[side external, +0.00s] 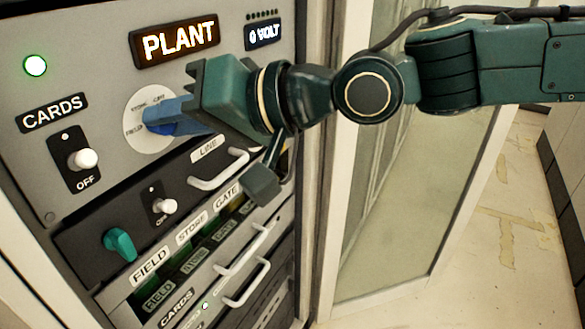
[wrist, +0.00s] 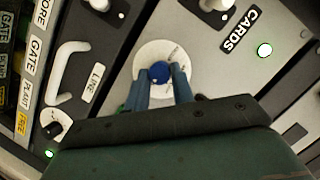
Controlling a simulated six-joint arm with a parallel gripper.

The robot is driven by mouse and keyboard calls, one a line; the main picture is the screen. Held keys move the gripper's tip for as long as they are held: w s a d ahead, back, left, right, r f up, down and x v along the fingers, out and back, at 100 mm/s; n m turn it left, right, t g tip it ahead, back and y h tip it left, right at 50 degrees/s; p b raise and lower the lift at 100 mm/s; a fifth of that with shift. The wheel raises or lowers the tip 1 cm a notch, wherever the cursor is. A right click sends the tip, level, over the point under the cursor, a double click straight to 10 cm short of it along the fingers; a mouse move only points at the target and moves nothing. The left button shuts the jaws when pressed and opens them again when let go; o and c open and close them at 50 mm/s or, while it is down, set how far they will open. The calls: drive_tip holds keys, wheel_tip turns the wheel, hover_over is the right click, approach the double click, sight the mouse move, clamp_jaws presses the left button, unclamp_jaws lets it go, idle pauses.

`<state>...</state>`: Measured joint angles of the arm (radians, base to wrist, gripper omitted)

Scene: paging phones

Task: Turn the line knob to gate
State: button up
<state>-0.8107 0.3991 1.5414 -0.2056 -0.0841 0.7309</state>
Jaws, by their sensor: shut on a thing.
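A blue knob (wrist: 159,71) sits at the middle of a round white dial (wrist: 184,54) on the grey upper panel. The dial also shows in the side view (side external: 134,104), with small words around its rim; one reads FIELD, at its left. My gripper (wrist: 161,86) is shut on the blue knob, one finger on each side. In the side view my gripper (side external: 168,118) comes from the right and covers much of the knob and the dial's right part. The knob's pointing direction is hard to tell. A LINE label (side external: 209,148) is on the dark panel below.
A CARDS switch (side external: 82,159) marked OFF is left of the dial. Below are a white handle (side external: 218,170), another small switch (side external: 164,206) and a teal knob (side external: 119,243). A lit PLANT sign (side external: 176,40) is above, and a green lamp (side external: 35,66) glows upper left.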

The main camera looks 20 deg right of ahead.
drive_tip(key=shift+n, duration=0.3)
drive_tip(key=n+t+h, duration=0.1)
drive_tip(key=n, duration=0.1)
drive_tip(key=n+t+h, duration=0.1)
drive_tip(key=n, duration=0.2)
drive_tip(key=n+t+h, duration=0.1)
drive_tip(key=n+h, duration=0.1)
drive_tip(key=shift+s+a+r+n, duration=0.1)
drive_tip(key=shift+s+a+n, duration=0.15)
drive_tip(key=shift+s+n, duration=0.05)
idle(0.4)
drive_tip(key=o, duration=1)
drive_tip(key=shift+s, duration=0.1)
drive_tip(key=v, duration=0.7)
drive_tip(key=shift+d, duration=0.15)
